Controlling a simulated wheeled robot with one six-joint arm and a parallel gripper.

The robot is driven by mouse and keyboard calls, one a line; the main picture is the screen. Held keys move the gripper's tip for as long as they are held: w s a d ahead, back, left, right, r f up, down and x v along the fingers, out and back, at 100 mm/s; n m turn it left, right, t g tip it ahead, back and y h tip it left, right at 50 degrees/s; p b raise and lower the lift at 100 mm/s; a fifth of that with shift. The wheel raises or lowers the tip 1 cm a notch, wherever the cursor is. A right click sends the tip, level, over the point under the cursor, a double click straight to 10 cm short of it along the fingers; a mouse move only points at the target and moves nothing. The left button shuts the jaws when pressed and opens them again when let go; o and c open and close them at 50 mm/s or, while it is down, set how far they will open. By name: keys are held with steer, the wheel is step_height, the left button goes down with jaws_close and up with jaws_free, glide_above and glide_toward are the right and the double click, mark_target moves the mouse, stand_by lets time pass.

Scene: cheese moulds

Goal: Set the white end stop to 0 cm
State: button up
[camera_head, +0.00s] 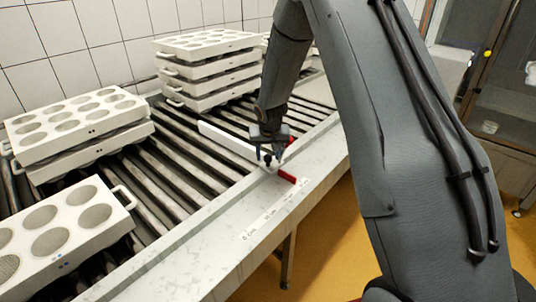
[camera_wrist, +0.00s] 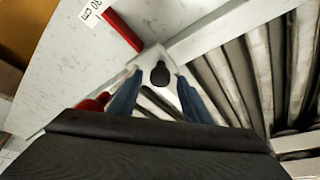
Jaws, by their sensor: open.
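The white end stop (camera_head: 228,141) is a long white bar lying across the rollers. At its near end is a white block (camera_wrist: 150,58) with a black knob (camera_wrist: 160,75). A red pointer (camera_head: 287,177) sticks out over the pale front rail; in the wrist view this pointer (camera_wrist: 122,31) lies beside a label (camera_wrist: 92,12) that reads 30 cm. My gripper (camera_head: 268,158) is over the near end of the end stop. Its blue-grey fingers are open, one on each side of the knob in the wrist view (camera_wrist: 158,92). I cannot tell whether they touch it.
Scale labels (camera_head: 250,234) run along the pale front rail (camera_head: 215,235), with 0 cm towards the near left. White mould trays stand on the rollers at the near left (camera_head: 62,235), the left (camera_head: 80,125) and the back (camera_head: 210,70). Bare rollers (camera_head: 165,170) lie left of the bar.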

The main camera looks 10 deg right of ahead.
steer(key=shift+f, duration=0.15)
jaws_close()
